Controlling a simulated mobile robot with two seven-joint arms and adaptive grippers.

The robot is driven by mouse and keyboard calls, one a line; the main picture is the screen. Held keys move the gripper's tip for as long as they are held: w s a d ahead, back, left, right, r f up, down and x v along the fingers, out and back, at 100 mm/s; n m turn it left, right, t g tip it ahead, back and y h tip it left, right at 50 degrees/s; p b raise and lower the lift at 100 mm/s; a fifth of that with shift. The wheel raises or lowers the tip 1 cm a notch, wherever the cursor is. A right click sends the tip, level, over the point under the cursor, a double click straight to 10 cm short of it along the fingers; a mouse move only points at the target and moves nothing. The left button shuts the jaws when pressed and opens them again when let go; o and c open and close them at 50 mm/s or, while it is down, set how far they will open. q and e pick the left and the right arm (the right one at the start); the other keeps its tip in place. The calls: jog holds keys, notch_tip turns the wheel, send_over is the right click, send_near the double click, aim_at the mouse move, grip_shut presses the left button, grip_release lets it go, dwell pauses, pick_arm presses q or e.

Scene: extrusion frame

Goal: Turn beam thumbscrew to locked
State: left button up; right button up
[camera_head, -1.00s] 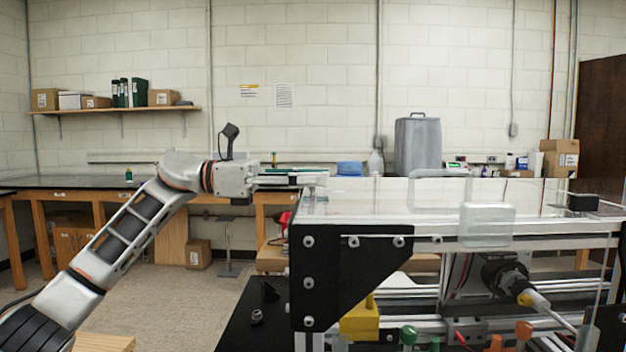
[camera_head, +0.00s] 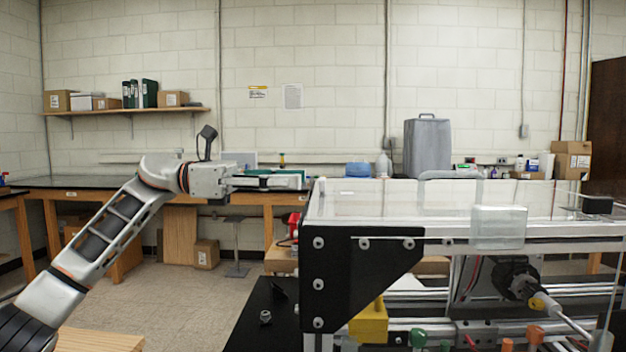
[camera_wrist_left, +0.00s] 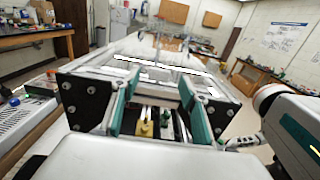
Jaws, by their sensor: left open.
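The extrusion frame (camera_head: 450,243) stands at the right of the head view, with a black corner plate (camera_head: 350,265). I cannot tell which part is the beam thumbscrew. Low on the frame are a yellow block with a knob (camera_head: 369,324), green knobs (camera_head: 418,338) and orange knobs (camera_head: 535,334), and a yellow collar sits on a rod (camera_head: 541,303). My left gripper (camera_head: 300,181) is open and empty, just left of the frame's top corner in the picture. In the wrist view its teal fingers (camera_wrist_left: 158,88) are spread, with the yellow block (camera_wrist_left: 144,129) showing between them.
A clear block (camera_head: 498,227) hangs on the frame's front rail. A grey canister (camera_head: 427,146) and bottles stand behind the frame. A dark surface (camera_head: 262,320) lies left of the corner plate. The floor (camera_head: 185,300) beneath my left arm is clear.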

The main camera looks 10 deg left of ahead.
pick_arm(q)
jog(key=a, duration=0.2)
jog(key=s+a, duration=0.1)
jog(key=a, duration=0.2)
jog(key=shift+a, duration=0.3)
